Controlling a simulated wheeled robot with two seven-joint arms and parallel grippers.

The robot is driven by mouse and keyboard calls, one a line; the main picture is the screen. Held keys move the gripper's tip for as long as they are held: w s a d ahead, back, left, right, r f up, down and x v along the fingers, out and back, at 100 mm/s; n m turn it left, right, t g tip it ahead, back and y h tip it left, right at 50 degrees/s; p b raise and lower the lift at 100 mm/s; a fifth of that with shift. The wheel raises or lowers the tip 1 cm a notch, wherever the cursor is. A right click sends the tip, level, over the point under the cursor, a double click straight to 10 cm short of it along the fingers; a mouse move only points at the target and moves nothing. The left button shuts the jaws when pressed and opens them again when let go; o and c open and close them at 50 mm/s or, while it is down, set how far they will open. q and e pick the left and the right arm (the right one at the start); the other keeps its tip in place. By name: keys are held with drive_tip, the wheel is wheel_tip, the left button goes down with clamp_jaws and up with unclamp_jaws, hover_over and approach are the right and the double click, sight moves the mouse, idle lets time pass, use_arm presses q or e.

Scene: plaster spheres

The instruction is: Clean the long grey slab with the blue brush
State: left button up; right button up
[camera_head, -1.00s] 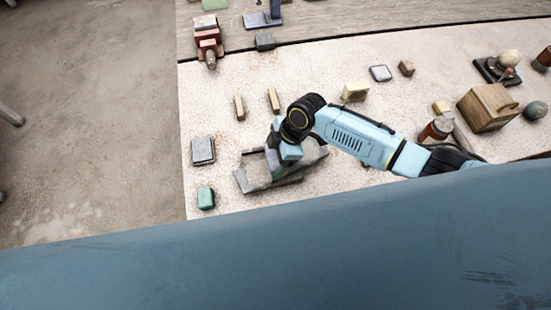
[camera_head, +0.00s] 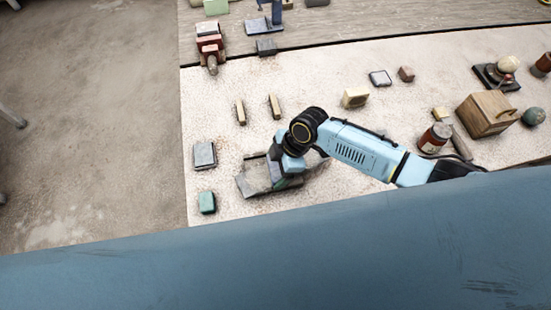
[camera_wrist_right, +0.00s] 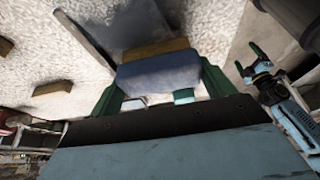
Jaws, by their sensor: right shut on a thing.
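The long grey slab (camera_head: 256,176) lies on the pale worktop left of centre in the head view. My right gripper (camera_head: 285,168) is over its right part, with its fingers mostly hidden by the wrist. In the right wrist view the gripper (camera_wrist_right: 160,88) is shut on the blue brush (camera_wrist_right: 160,75), a blue block with a brown bristle strip facing the slab (camera_wrist_right: 135,32). Whether the bristles touch the slab is hard to tell. My left gripper (camera_wrist_right: 250,62) shows at the right of the wrist view, its green fingers apart and empty.
A grey block (camera_head: 204,154) and a green block (camera_head: 207,202) lie left of the slab. Two cream sticks (camera_head: 240,112) lie behind it. A jar (camera_head: 435,138) and wooden box (camera_head: 486,115) stand at the right. The worktop's left edge is near the blocks.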

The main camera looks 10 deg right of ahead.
drive_tip(key=shift+s, duration=0.55)
drive_tip(key=shift+w+b, duration=1.4)
drive_tip(key=shift+w, duration=0.85)
drive_tip(key=s+r+p, duration=0.1)
drive_tip(key=s+p, duration=0.1)
drive_tip(key=p, duration=0.1)
drive_tip(key=shift+r, duration=0.3)
drive_tip(key=shift+s, duration=0.15)
drive_tip(key=shift+f+b, duration=0.55)
drive_tip(key=shift+f, duration=0.3)
